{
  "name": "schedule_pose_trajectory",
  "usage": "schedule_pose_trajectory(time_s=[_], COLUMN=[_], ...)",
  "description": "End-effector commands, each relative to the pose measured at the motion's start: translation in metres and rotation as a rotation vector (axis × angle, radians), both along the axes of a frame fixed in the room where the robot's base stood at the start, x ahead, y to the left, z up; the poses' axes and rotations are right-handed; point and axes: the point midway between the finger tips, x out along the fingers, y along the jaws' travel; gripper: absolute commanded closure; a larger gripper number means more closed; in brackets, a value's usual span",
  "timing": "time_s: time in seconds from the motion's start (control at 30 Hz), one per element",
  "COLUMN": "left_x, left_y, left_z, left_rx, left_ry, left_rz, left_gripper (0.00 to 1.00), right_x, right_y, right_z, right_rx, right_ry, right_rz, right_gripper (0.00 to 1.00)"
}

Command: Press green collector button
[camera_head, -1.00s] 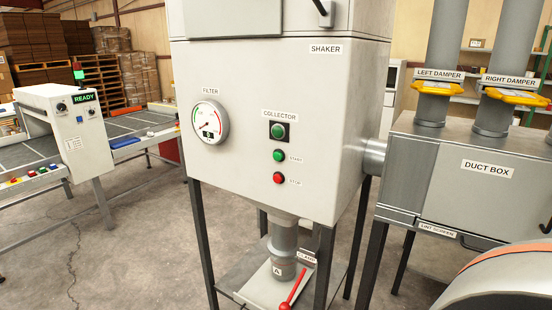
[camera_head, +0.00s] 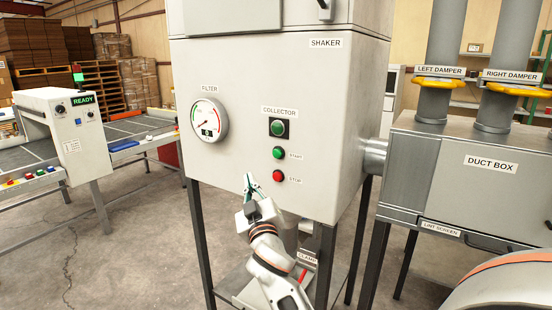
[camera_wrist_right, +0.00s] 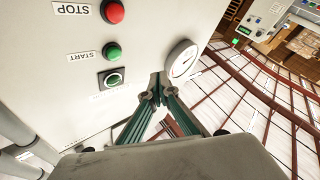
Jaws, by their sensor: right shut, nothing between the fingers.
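The grey collector cabinet (camera_head: 235,150) carries a green start button (camera_head: 278,153) labelled START, below a dark square switch with a green centre (camera_head: 279,128) under the COLLECTOR label. A red stop button (camera_head: 278,177) is below it. My right gripper (camera_head: 250,180) is shut and empty, low and left of the buttons, in front of the panel; I cannot tell its gap to the panel. In the right wrist view the green start button (camera_wrist_right: 112,51), the red stop button (camera_wrist_right: 113,11) and the switch (camera_wrist_right: 113,78) are left of the fingertips (camera_wrist_right: 160,85). My left gripper is not in view.
A round filter gauge (camera_head: 209,119) is on the panel left of the buttons. A duct box (camera_head: 485,180) stands to the right. A conveyor bench (camera_head: 110,135) is at the left. Open concrete floor lies left of the cabinet.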

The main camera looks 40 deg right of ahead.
Motion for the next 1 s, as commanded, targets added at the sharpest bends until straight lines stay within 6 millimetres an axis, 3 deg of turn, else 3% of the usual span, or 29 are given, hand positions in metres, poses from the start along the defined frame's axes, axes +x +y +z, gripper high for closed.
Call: schedule_pose_trajectory(time_s=[0.1,0.2,0.67,1.0], left_x=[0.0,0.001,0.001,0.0], left_y=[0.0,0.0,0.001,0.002], left_z=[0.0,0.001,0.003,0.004], left_rx=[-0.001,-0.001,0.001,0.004], left_ry=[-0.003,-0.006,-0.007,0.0], left_rz=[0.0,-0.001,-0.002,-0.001], left_gripper=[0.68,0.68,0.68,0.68], right_x=[0.001,0.001,0.003,0.018], right_y=[-0.007,-0.009,-0.014,-0.051], right_z=[0.025,0.033,0.033,0.034], right_rx=[-0.005,-0.007,-0.009,-0.013], right_ry=[-0.042,-0.056,-0.055,-0.054], right_rz=[-0.03,-0.04,-0.04,-0.041], right_gripper=[1.0,1.0,1.0,1.0])
